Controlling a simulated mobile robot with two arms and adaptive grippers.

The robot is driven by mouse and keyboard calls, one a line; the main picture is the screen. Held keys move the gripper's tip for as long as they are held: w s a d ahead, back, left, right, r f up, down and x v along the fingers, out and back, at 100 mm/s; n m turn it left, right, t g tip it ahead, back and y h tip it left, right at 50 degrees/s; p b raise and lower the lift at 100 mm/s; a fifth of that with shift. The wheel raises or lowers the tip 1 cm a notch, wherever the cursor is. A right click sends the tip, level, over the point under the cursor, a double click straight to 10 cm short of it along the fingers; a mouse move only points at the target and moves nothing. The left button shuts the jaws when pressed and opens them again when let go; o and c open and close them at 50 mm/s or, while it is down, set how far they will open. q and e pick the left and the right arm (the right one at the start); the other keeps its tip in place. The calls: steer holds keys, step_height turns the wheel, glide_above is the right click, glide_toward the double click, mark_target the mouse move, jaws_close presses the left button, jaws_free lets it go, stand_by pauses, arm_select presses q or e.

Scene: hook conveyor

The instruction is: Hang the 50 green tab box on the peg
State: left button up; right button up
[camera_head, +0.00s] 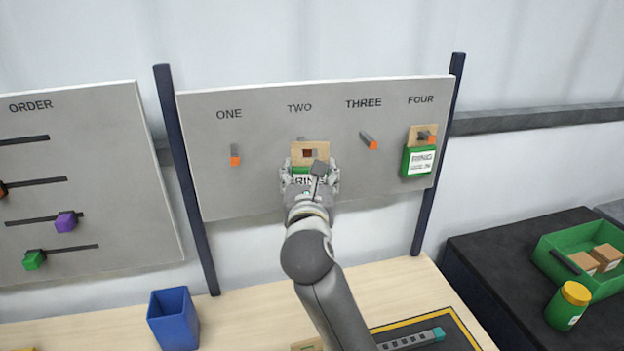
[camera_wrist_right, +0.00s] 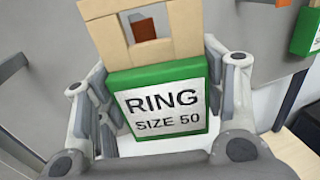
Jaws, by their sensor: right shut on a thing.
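The green box (camera_wrist_right: 160,100) reads "RING SIZE 50" in the right wrist view and has a tan tab (camera_wrist_right: 106,35) with a square hole on top. My right gripper (camera_head: 311,180) is shut on its green body, one finger on each side. The box is upright in front of the board under "TWO". An orange-brown piece, seemingly the peg under "TWO" (camera_wrist_right: 143,28), shows in the tab's hole. I cannot tell whether the peg passes through it. In the head view the tab (camera_head: 310,147) covers most of that peg. My left gripper is out of view.
Another green RING box (camera_head: 418,161) hangs on peg "FOUR" of the grey board (camera_head: 265,190). Pegs "ONE" (camera_head: 235,156) and "THREE" (camera_head: 369,140) are bare. A blue bin (camera_head: 173,318) stands on the table. At right are a green crate (camera_head: 567,270) and a yellow-lidded jar (camera_head: 567,306).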

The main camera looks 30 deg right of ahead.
mark_target(304, 159)
steer(key=shift+w+d+f+b, duration=0.1)
steer(key=shift+w+d+b, duration=0.15)
steer(key=shift+w, duration=0.75)
steer(key=shift+w+d+f+b, duration=0.1)
steer(key=shift+w+d+b, duration=0.15)
steer(key=shift+w, duration=0.75)
steer(key=shift+w+d+f, duration=0.15)
steer(key=shift+w+f, duration=0.05)
steer(key=shift+w, duration=0.3)
steer(key=o, duration=1.1)
steer(key=shift+w+d+f, duration=0.1)
steer(key=shift+w+f, duration=0.1)
